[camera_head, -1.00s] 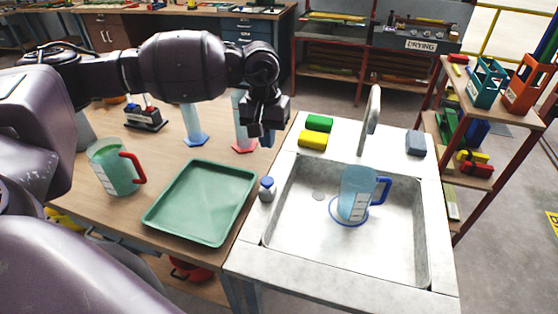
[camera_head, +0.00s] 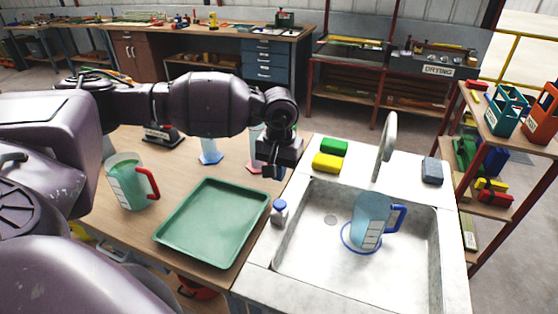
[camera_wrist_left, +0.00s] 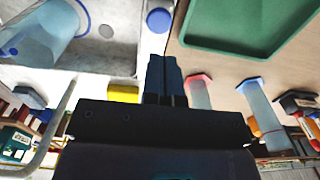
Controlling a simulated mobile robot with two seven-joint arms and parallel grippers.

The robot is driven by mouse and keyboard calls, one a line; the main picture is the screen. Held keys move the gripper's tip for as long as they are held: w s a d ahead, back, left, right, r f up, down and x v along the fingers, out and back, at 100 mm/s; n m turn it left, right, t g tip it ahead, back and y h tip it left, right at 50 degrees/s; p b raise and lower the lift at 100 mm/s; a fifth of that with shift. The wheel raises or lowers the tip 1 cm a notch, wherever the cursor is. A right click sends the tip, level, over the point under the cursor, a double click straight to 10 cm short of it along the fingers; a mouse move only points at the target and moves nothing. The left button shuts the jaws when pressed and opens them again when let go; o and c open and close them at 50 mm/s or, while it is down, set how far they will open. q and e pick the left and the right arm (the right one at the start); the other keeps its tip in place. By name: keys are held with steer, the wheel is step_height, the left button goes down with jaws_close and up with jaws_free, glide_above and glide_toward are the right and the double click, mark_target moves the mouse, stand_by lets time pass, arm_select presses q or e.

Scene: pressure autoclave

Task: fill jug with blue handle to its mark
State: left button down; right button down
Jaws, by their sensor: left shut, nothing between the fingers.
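The jug with the blue handle (camera_head: 371,218) stands upright in the sink basin, under the spout of the tap (camera_head: 386,146). It looks bluish and see-through with a white scale patch; I cannot tell its fill level. It also shows in the left wrist view (camera_wrist_left: 42,32), at the upper left. A blue ring lies around its foot on the basin floor. My left gripper (camera_head: 276,172) is shut and empty, above the area between the table and the sink's back left corner, apart from the jug. Its fingers show in the left wrist view (camera_wrist_left: 162,75). My right gripper is not in view.
A jug with a red handle (camera_head: 131,183) and a green tray (camera_head: 212,222) are on the wooden table. A small blue-capped bottle (camera_head: 279,212), green sponge (camera_head: 333,148), yellow sponge (camera_head: 328,163) and grey-blue block (camera_head: 432,171) sit on the sink rim. Tall cylinders stand behind my gripper.

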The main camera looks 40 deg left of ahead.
mark_target(279, 203)
arm_select(q)
step_height(279, 203, down, 8)
steer(key=shift+r+p, duration=0.15)
steer(key=shift+p, duration=0.15)
steer(key=shift+f, duration=0.45)
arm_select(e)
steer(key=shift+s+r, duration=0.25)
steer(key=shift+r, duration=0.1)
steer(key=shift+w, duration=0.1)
